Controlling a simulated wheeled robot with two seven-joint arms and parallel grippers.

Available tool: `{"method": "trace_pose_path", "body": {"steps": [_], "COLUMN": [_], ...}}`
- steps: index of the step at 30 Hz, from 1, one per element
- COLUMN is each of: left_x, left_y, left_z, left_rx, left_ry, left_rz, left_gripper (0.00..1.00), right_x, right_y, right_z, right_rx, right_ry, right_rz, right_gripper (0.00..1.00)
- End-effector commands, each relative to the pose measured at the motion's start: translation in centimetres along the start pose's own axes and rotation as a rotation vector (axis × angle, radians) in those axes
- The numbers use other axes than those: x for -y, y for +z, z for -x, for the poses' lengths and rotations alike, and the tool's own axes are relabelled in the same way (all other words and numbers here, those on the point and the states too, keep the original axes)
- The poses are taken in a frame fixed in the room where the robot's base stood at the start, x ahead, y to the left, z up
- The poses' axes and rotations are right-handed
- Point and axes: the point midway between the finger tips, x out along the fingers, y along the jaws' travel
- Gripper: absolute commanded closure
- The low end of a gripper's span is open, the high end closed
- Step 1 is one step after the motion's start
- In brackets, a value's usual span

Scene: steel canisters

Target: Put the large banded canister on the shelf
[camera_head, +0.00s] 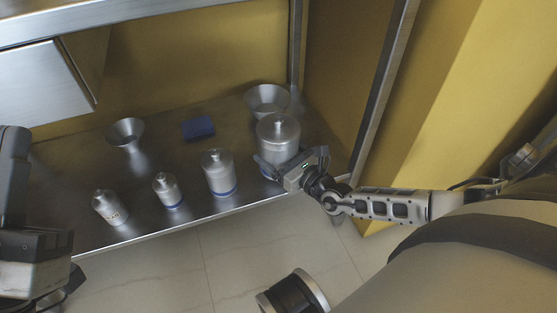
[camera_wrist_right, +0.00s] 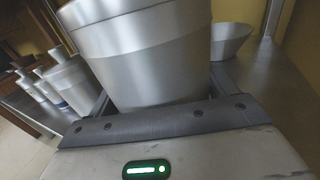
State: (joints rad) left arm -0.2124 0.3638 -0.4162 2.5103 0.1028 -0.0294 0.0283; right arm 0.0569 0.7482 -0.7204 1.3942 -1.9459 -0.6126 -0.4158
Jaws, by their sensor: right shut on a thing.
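The large banded canister (camera_head: 278,138) is a lidded steel cylinder at the right end of the steel worktop. A bit of blue band shows low on its side. My right gripper (camera_head: 288,172) is closed around its lower body. The canister fills the middle of the right wrist view (camera_wrist_right: 145,50), between the fingers. I cannot tell whether its base touches the worktop. A steel shelf (camera_head: 150,14) runs along the top of the head view. My left gripper (camera_head: 62,287) is at the lower left, dark and mostly hidden, with nothing visible in it.
Behind are two steel bowls or funnels (camera_head: 126,133) (camera_head: 266,98) and a blue block (camera_head: 198,128). A steel post (camera_head: 384,90) stands right.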

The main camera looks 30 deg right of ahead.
Motion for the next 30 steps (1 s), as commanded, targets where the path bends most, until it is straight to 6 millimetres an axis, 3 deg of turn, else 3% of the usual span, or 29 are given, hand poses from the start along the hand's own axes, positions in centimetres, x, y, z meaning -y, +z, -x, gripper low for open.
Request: {"method": "trace_pose_path", "body": {"steps": [3, 16, 17, 18, 27, 30], "left_x": [-0.5, -0.6, -0.6, -0.6, -0.6, -0.4], "left_y": [-1.1, -1.7, -1.7, -1.7, -1.7, -1.9], "left_z": [0.0, -0.2, -0.2, -0.2, -0.2, -0.5], "left_rx": [-0.098, -0.121, -0.121, -0.121, -0.121, -0.106], "left_ry": [0.038, 0.044, 0.044, 0.044, 0.044, 0.041], "left_rz": [-0.095, -0.116, -0.116, -0.116, -0.115, -0.093], "left_gripper": [1.0, 1.0, 1.0, 1.0, 1.0, 1.0], "right_x": [0.0, 0.0, 0.0, 0.0, 0.0, 0.0], "right_y": [-1.5, -1.8, -1.9, -1.9, -1.5, -1.5], "right_z": [-0.1, -0.1, 0.0, 0.0, 0.0, 1.4], "right_rx": [0.004, 0.004, 0.001, 0.001, 0.001, -0.004], "right_ry": [-0.002, -0.002, -0.001, -0.001, -0.001, 0.0], "right_rz": [-0.002, 0.001, 0.001, 0.0, -0.002, 0.0], "right_gripper": [0.46, 0.46, 0.08, 0.0, 0.0, 0.0]}}
